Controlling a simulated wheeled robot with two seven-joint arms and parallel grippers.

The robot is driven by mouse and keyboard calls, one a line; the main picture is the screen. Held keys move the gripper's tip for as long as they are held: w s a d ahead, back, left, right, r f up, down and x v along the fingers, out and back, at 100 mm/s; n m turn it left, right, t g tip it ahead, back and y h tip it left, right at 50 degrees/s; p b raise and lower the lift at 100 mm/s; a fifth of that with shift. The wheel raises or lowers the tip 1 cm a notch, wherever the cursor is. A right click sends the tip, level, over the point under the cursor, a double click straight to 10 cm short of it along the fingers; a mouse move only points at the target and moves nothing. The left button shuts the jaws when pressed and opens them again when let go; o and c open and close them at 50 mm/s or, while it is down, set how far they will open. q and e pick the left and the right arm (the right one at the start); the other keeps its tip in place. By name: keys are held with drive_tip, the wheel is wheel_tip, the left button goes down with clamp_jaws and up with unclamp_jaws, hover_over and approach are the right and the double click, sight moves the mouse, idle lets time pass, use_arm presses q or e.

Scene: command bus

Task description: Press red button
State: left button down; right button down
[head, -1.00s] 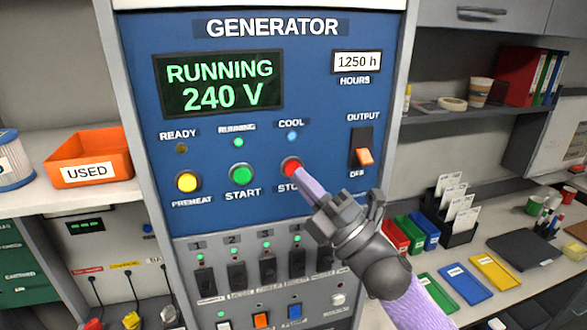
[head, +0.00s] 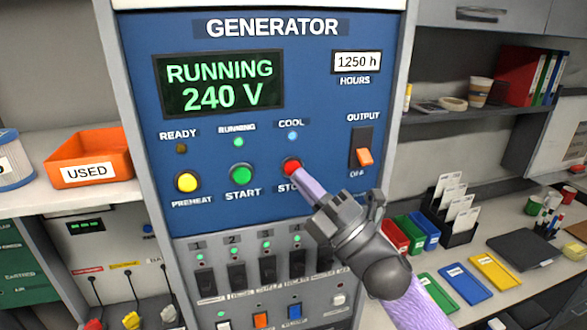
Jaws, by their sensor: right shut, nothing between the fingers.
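The blue generator panel (head: 330,110) faces me, and its display (head: 219,84) reads "RUNNING 240 V". The red button (head: 291,167) sits at the right end of the button row, above a label partly hidden by my gripper. My right gripper (head: 298,174) is shut and empty. Its fingertips are at the lower right edge of the red button and look to be touching it or just in front; I cannot tell which. The green START button (head: 241,174) and yellow PREHEAT button (head: 187,182) are to the left. My left gripper is not in view.
An OUTPUT rocker switch (head: 362,152) is right of the red button. A row of black breakers (head: 237,273) lies below. An orange bin (head: 92,158) marked "USED" stands on the left shelf. Trays and card holders (head: 456,210) fill the right counter.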

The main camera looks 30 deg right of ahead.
drive_tip(key=shift+w, duration=0.15)
drive_tip(key=shift+w+d, duration=0.1)
drive_tip(key=shift+w, duration=0.15)
drive_tip(key=shift+w, duration=0.35)
idle(0.8)
drive_tip(key=shift+s, duration=0.75)
drive_tip(key=s, duration=0.2)
drive_tip(key=s+a, duration=0.1)
drive_tip(key=s, duration=0.2)
drive_tip(key=shift+a+p, duration=0.2)
drive_tip(key=shift+p, duration=0.15)
